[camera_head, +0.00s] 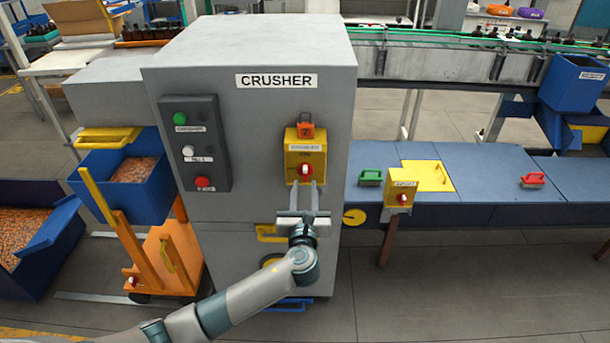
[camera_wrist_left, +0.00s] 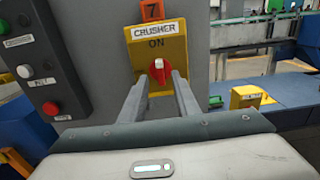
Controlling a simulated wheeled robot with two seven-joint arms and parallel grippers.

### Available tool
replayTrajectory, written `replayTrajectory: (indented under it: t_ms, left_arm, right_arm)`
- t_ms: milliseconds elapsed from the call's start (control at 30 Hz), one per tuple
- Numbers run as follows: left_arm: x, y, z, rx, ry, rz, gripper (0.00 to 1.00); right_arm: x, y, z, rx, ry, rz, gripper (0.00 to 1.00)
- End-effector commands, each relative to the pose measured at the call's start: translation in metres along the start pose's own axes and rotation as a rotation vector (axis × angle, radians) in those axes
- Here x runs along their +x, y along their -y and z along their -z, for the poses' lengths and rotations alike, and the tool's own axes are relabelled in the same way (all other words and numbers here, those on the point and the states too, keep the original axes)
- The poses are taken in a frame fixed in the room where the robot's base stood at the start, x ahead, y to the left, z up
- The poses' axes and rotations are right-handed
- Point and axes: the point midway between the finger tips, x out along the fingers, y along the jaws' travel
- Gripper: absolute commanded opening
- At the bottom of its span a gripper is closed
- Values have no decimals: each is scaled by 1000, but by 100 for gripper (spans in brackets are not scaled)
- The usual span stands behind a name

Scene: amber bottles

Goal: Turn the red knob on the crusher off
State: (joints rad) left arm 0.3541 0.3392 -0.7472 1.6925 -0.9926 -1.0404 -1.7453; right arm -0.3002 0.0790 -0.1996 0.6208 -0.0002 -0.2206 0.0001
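The crusher (camera_head: 250,130) is a large grey cabinet with a "CRUSHER" label. On its front is a yellow switch box with a red knob (camera_head: 306,170). In the left wrist view the red knob (camera_wrist_left: 158,67) has a pale mark pointing up, below the word "ON". My left gripper (camera_head: 305,186) is just in front of the box, its fingers pointing at the knob. In the wrist view the fingers (camera_wrist_left: 158,78) are apart, on either side of the knob's lower part. I cannot tell whether they touch it. My right gripper is not in view.
A dark panel (camera_head: 195,143) with green, white and red buttons is left of the switch box. An orange tag (camera_head: 306,128) sits just above the box. To the right, a blue bench (camera_head: 480,180) carries another yellow switch box (camera_head: 400,187).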

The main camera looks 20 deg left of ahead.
Motion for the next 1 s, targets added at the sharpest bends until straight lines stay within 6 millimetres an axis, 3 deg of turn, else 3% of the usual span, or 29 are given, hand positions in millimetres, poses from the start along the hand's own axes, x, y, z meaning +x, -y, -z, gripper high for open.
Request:
replayTrajectory:
  t_ms: [100, 300, 767, 900, 1000]
  left_arm:
    - [21, 0, -2, 1, 0, -1, 29]
    - [42, 0, -1, 1, 0, 0, 29]
    - [50, 0, 0, 0, 0, 1, 29]
    - [50, 0, 0, 0, 0, 1, 0]
    - [50, 0, 0, 0, 0, 1, 0]
  right_arm:
    - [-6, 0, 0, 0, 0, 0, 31]
    - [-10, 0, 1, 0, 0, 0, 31]
    - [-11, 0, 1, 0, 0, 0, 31]
    - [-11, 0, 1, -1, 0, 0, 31]
    - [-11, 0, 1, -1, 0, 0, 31]
